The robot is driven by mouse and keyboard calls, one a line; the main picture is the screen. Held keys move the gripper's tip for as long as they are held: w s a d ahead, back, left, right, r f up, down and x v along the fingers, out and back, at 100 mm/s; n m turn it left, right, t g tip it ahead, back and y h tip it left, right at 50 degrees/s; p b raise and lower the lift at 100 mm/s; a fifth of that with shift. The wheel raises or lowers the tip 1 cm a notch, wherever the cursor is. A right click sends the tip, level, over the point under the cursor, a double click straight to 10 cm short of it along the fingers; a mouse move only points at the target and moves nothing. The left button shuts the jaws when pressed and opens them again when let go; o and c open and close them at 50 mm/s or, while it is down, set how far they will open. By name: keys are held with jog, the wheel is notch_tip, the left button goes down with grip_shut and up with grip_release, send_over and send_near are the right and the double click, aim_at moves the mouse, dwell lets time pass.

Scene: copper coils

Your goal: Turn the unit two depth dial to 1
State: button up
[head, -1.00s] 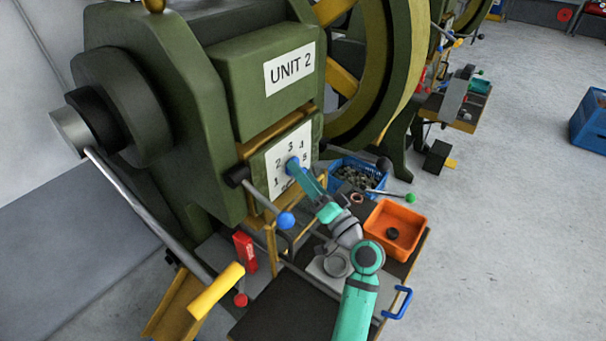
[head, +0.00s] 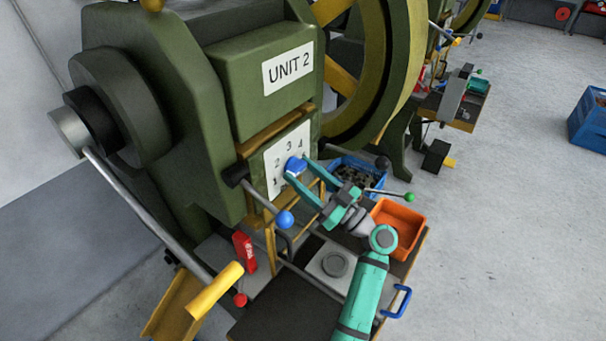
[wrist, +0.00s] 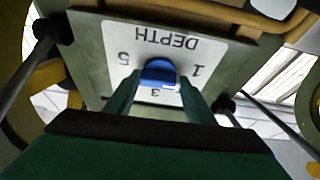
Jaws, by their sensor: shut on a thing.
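The unit two depth dial is a blue knob (head: 296,166) on a white number plate (head: 275,158) on the front of the green machine marked UNIT 2. My gripper (head: 297,168) is shut on the knob, with one finger on each side of it. In the wrist view the blue dial (wrist: 159,72) sits between the fingertips of my gripper (wrist: 160,80). The plate there reads DEPTH upside down, with 5 at left, 1 at right and 3 below. A pale mark shows at the knob's lower edge; I cannot tell exactly which number it points to.
A lever with a blue ball (head: 285,219) stands close left of my gripper. A green-tipped lever (head: 409,197), a blue crate (head: 345,165) and an orange bin (head: 414,225) are to the right. A long yellow-handled lever (head: 215,289) is at lower left.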

jog(key=shift+f+n+g, duration=0.1)
jog(key=shift+n+g, duration=0.3)
jog(key=shift+n, duration=0.8)
jog(key=o, duration=1)
jog(key=shift+o, duration=0.2)
jog(key=v, duration=1)
jog(key=shift+d+f, duration=0.25)
jog(key=shift+d, duration=0.1)
